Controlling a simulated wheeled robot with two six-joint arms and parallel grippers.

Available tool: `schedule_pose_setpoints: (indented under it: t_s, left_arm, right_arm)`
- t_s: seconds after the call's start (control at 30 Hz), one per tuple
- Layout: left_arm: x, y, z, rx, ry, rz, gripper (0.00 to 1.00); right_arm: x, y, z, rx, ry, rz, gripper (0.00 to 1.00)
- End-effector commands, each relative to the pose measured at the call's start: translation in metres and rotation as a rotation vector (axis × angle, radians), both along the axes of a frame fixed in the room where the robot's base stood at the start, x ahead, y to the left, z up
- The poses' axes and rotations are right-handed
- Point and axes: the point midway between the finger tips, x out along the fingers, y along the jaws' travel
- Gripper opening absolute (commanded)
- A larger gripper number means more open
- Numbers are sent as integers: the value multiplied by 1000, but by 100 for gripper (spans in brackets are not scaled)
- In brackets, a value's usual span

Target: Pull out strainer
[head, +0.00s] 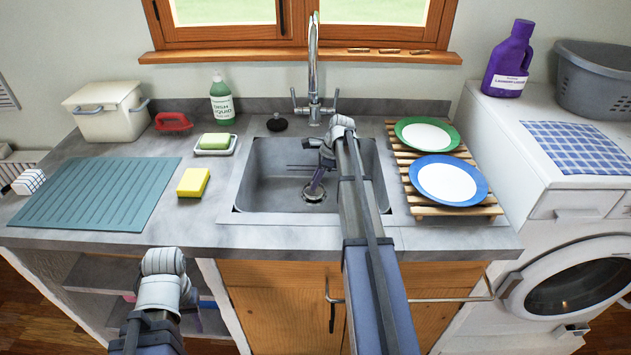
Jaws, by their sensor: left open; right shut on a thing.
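The sink strainer (313,195) is a small round metal piece at the drain in the floor of the grey sink basin (262,182). My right gripper (316,186) reaches down into the basin and is shut on the strainer, its fingertips at the strainer's middle. Whether the strainer is lifted off the drain I cannot tell. My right arm covers the right part of the basin. My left gripper (196,316) is low in front of the counter at the left, open, mostly hidden by its own wrist and far from the sink.
A tall tap (313,65) stands behind the basin, with a black stopper (277,122) to its left. A yellow sponge (193,182) and a soap dish (228,150) lie left of the sink. A slatted rack (428,211) with two plates stands right.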

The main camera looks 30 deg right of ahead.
Motion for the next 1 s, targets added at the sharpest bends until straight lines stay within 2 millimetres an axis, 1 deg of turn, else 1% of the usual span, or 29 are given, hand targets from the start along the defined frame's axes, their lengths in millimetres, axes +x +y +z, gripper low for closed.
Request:
schedule_pose_setpoints:
  t_s: [0.47,1.0]
  left_arm:
    - [0,0,4,0,0,0,50]
    - [0,0,29,0,0,0,50]
  right_arm:
    - [0,0,4,0,0,0,0]
    - [0,0,29,0,0,0,0]
